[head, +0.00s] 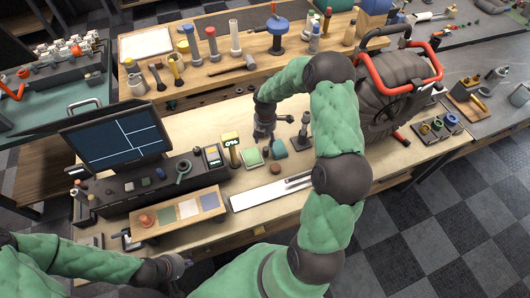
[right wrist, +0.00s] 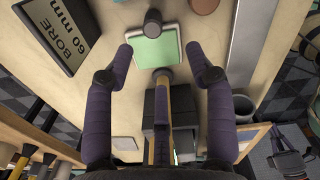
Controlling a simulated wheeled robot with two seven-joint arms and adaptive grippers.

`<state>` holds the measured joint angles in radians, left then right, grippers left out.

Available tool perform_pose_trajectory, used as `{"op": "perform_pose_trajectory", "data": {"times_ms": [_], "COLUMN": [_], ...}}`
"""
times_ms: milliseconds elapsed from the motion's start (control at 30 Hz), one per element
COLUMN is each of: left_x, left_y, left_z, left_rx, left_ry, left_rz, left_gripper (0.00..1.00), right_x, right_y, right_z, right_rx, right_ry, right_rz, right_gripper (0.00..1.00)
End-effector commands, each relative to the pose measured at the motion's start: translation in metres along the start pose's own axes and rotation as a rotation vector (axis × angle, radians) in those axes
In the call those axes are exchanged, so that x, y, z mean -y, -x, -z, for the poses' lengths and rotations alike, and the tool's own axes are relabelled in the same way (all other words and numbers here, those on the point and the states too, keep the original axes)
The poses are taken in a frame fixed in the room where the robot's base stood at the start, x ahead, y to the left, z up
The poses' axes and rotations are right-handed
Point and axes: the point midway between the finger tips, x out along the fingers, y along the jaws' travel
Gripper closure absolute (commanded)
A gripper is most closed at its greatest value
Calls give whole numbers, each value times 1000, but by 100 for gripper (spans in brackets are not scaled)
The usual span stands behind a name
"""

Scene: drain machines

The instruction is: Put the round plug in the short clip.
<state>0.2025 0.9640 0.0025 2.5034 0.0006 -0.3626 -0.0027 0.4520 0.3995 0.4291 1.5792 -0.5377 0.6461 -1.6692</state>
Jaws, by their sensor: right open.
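My right gripper (head: 265,132) hangs over the middle of the bench. In the right wrist view its two dark fingers (right wrist: 158,50) are apart, with nothing gripped between them. Ahead of them lies a pale green pad (right wrist: 153,48), also in the head view (head: 252,158), with a dark round knob (right wrist: 153,17) at its edge. A brown disc (head: 275,169) lies nearby. I cannot tell for sure which piece is the round plug. I cannot make out the short clip. My left gripper (head: 175,266) is low at the bench's front left; its jaws are too small to read.
A "BORE 60 mm" sign (right wrist: 58,38) is beside the fingers. A white tray (head: 262,196) lies in front. A teal piece (head: 279,148) and a dark stand (head: 302,141) are to the right.

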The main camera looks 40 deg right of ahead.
Motion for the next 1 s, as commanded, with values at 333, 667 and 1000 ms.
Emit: {"op": "perform_pose_trajectory", "data": {"times_ms": [333,667,1000], "left_x": [3,7,7], "left_y": [-8,-19,-19], "left_z": [0,1,1], "left_rx": [0,0,0], "left_ry": [0,0,0], "left_rz": [0,0,0], "left_gripper": [100,100,100], "right_x": [-1,-6,-7], "right_y": [-36,-77,-83], "right_z": [-2,-9,-9], "right_rx": [0,-2,0], "right_ry": [-2,-2,-2], "right_rz": [1,3,1], "right_gripper": [45,45,54]}}
